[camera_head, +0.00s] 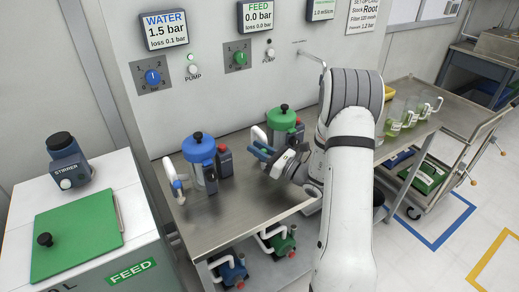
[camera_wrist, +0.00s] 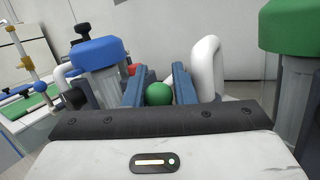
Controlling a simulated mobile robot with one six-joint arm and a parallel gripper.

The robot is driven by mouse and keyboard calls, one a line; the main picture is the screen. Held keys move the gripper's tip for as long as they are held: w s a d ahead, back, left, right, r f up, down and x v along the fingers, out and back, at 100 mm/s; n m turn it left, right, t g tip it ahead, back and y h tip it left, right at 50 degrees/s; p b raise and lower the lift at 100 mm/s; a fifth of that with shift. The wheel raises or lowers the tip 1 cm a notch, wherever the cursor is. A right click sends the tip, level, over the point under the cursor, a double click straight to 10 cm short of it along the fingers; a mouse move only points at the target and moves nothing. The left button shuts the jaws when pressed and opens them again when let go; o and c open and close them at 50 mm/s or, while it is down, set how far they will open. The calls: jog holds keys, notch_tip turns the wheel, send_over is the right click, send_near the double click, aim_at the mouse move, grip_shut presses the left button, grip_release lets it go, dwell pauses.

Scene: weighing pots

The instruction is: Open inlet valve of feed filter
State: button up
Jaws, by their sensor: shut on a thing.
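The feed filter, with its green lid (camera_head: 281,119), stands on the steel bench behind my gripper. It shows at the right edge of the wrist view (camera_wrist: 292,75). A white bent pipe (camera_wrist: 208,66) rises beside it; its top also shows in the head view (camera_head: 258,134). A round green knob (camera_wrist: 159,94), apparently the inlet valve's handle, sits between my blue fingers in the wrist view. My gripper (camera_head: 262,152) is shut on this knob. The knob is hidden in the head view, so the valve's angle cannot be told.
The water filter (camera_head: 199,150), with a blue lid, stands left of my gripper. Its blue-handled valve (camera_head: 176,183) is at the bench's left. A cart with beakers (camera_head: 407,118) is at right. The bench front (camera_head: 235,212) is clear.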

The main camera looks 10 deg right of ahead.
jog(key=shift+f, duration=0.1)
jog(key=o, duration=0.7)
jog(key=shift+o, duration=1.1)
jog(key=shift+r, duration=0.2)
